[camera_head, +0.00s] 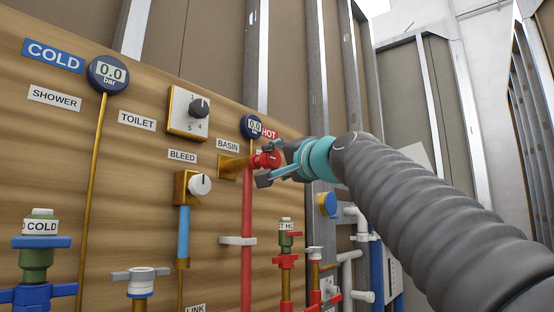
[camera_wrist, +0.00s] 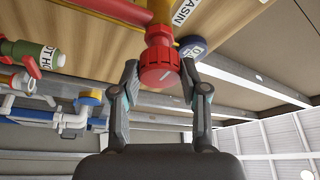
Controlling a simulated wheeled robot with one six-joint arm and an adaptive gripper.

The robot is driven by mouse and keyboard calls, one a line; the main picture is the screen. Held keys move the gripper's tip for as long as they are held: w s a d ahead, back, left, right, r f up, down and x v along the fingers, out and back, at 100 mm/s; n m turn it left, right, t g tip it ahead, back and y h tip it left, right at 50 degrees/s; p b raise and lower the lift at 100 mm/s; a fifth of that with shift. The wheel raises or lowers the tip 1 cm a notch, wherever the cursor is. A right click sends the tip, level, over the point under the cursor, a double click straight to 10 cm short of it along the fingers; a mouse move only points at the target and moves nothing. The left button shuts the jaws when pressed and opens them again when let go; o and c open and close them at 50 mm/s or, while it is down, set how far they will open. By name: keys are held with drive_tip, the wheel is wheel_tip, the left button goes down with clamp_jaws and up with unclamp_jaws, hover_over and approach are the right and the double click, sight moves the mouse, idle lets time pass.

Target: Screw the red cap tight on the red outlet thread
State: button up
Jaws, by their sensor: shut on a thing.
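The red cap (camera_head: 266,160) is at the end of the short brass outlet (camera_head: 235,166) beside the BASIN label in the head view. In the wrist view, the ribbed red cap (camera_wrist: 159,70) sits between the two fingers, on the red fitting behind it. My gripper (camera_head: 269,171) reaches in from the right, and its fingers stand on both sides of the cap. In the wrist view, my gripper (camera_wrist: 160,75) is shut on the cap, which looks in line with the outlet. The thread is hidden, so how far the cap is screwed on cannot be seen.
A red vertical pipe (camera_head: 247,240) runs just below the outlet, with a round gauge (camera_head: 252,126) above. The white bleed knob (camera_head: 200,185) and the selector dial (camera_head: 198,108) are to the left. A red valve labelled HOT (camera_head: 286,236) stands lower right.

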drive_tip(key=shift+w+a+p, duration=0.45)
drive_tip(key=shift+w+a, duration=0.15)
drive_tip(key=shift+a, duration=0.2)
drive_tip(key=o, duration=1.1)
drive_tip(key=shift+c, duration=0.2)
drive_tip(key=shift+s+d, duration=0.1)
drive_tip(key=v, duration=1.1)
drive_tip(key=shift+s+d, duration=0.25)
drive_tip(key=shift+s, duration=0.1)
